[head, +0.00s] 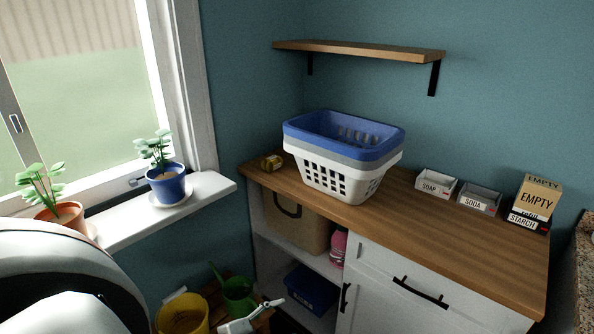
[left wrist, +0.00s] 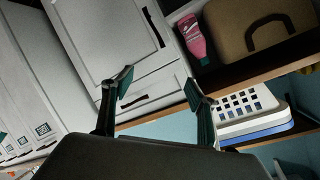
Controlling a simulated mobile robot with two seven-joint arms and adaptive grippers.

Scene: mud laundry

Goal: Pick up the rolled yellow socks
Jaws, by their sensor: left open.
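A small yellow bundle (head: 271,163), which looks like the rolled yellow socks, sits on the wooden counter (head: 440,225) at its far left end, just left of the laundry basket. It is small and its details are hard to make out. My right gripper is in neither view.
White and blue stacked laundry baskets (head: 340,180) stand on the counter. Boxes labelled soap (head: 436,186), soda (head: 480,199) and starch are to the right. A shelf (head: 360,49) hangs above. Potted plants (head: 167,186) line the sill. A pink bottle (left wrist: 190,38) stands in the open cabinet.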

